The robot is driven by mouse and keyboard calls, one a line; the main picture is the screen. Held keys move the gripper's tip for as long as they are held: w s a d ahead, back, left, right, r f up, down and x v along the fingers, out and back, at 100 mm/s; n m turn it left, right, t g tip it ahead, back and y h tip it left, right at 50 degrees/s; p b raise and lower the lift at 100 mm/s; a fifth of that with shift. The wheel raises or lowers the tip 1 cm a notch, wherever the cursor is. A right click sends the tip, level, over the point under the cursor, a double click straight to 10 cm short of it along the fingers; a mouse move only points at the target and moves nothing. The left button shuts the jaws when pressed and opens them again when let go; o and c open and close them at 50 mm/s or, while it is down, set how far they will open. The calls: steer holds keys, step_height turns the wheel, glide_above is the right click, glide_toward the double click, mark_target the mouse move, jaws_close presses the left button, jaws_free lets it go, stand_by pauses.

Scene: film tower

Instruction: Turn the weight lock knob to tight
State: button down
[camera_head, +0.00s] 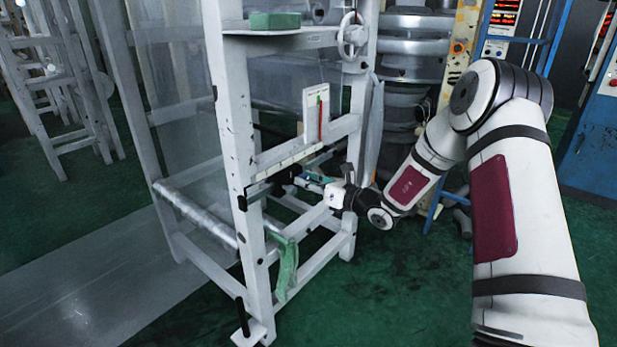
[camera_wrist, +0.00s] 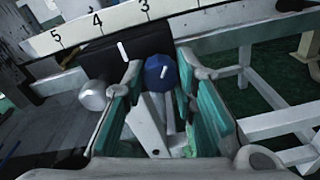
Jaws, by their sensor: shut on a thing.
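The weight lock knob (camera_wrist: 160,72) is dark blue and faceted, with a short white line on its face, in the wrist view. It sits at the right part of a black block (camera_wrist: 112,58), which bears a tilted white mark to the left of the knob. My gripper (camera_wrist: 159,76) has teal-lined fingers, one on each side of the knob, and is shut on it. In the head view my gripper (camera_head: 303,181) reaches in at the frame's front beam, and the knob is too small and hidden to make out.
A numbered white scale (camera_wrist: 115,20) runs just above the block. A grey round end (camera_wrist: 93,95) sticks out left of the fingers. In the head view, a white frame (camera_head: 235,130) carries a small plate (camera_head: 316,113) with green and red marks.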

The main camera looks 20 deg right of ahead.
steer(key=shift+m+p, duration=0.7)
steer(key=shift+m, duration=0.3)
steer(key=c, duration=1.3)
jaws_free()
steer(key=f+v, duration=0.1)
steer(key=v, duration=1.1)
steer(key=shift+r, duration=0.35)
steer(key=shift+d, duration=0.1)
